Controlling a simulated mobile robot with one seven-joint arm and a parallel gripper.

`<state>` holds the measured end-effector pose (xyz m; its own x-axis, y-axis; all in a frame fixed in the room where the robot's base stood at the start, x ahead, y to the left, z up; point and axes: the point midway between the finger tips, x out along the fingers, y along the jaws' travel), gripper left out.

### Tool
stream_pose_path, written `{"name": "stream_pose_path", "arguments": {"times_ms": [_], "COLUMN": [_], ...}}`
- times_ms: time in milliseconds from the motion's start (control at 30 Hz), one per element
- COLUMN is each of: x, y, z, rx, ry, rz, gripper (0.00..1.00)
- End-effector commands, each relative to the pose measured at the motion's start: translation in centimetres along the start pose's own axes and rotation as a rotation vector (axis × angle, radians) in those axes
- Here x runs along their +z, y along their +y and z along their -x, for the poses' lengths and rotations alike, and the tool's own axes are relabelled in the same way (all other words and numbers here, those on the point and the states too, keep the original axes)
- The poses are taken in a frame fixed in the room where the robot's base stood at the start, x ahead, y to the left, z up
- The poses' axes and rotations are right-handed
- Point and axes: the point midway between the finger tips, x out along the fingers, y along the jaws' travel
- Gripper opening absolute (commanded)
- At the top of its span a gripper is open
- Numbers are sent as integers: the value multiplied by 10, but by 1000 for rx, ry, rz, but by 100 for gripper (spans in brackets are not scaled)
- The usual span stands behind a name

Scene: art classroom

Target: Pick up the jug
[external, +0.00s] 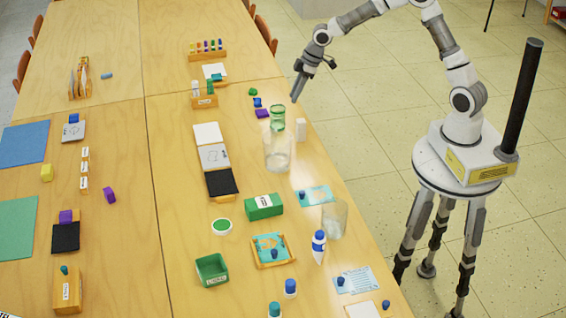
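A tall clear vessel (277,158) stands upright near the table's right edge, with a green-rimmed glass piece (277,117) at or behind its top. A second clear vessel (334,220) stands closer to the camera near the same edge. I cannot tell for certain which of them is the jug. My gripper (297,92) points down above the table's right edge, beyond and a little right of the tall vessel, apart from both clear vessels. Its fingers are too small and edge-on to tell whether they are open.
A white block (301,128) and a purple block (262,113) are close to the tall vessel. A green box (263,207), a glue bottle (318,247) and a green tray (212,271) are nearer the camera. Bare wood (175,150) is clear left of the tiles.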

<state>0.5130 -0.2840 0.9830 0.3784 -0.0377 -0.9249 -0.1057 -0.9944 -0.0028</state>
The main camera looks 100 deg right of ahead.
Motion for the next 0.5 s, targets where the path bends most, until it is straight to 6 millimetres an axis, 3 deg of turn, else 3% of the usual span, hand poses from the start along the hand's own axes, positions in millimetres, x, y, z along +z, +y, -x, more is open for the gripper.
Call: {"name": "stream_pose_path", "arguments": {"times_ms": [167,500], "x": [4,4], "y": [-1,-1], "z": [-24,-96], "rx": [-1,-1], "ry": [2,1], "rz": [2,1], "gripper": [29,29]}}
